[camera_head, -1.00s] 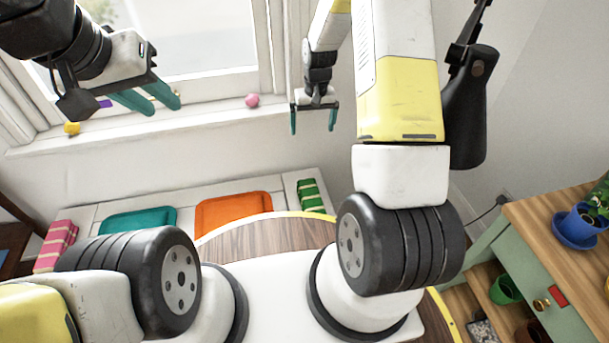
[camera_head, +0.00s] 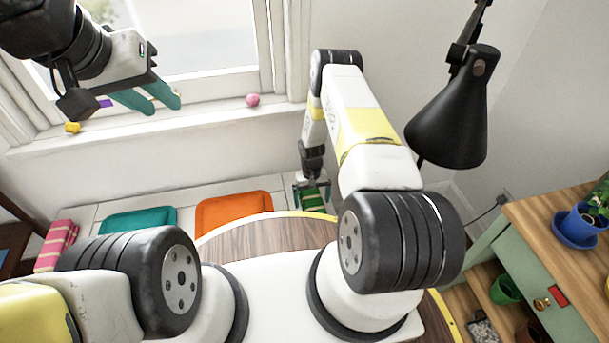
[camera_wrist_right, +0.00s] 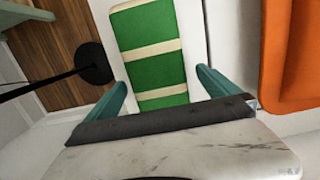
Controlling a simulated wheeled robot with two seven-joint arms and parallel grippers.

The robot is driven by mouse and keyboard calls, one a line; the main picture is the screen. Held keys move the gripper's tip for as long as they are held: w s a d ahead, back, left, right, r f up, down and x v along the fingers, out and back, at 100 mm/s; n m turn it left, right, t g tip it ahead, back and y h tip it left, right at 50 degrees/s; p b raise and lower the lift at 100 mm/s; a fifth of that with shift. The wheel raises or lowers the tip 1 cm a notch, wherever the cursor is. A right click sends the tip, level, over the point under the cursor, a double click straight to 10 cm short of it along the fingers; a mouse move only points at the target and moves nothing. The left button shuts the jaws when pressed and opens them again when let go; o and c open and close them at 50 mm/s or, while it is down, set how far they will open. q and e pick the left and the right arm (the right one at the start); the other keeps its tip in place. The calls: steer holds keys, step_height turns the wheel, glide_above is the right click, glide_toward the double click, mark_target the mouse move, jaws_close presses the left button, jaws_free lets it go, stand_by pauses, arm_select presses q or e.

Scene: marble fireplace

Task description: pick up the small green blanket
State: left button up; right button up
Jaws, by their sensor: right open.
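The small green blanket (camera_head: 314,198) is folded, green with pale stripes, and lies on the white bench below the window. In the right wrist view the blanket (camera_wrist_right: 152,58) runs up from between the fingers. My right gripper (camera_head: 312,190) is open above the blanket, one teal finger to each side of it (camera_wrist_right: 160,88). I cannot tell how far the fingertips are above the bench. In the head view the gripper partly hides the blanket. My left gripper (camera_head: 160,102) is open and empty in front of the window at upper left.
An orange tray (camera_head: 233,209) lies left of the blanket and a teal tray (camera_head: 137,222) further left. A pink striped blanket (camera_head: 57,245) is at the bench's left end. A black lamp (camera_head: 452,115) hangs right of my right arm.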

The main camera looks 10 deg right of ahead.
steer(key=shift+s+f, duration=0.15)
steer(key=shift+f, duration=1.35)
steer(key=c, duration=1.6)
steer(key=shift+o, duration=0.2)
steer(key=shift+r, duration=0.15)
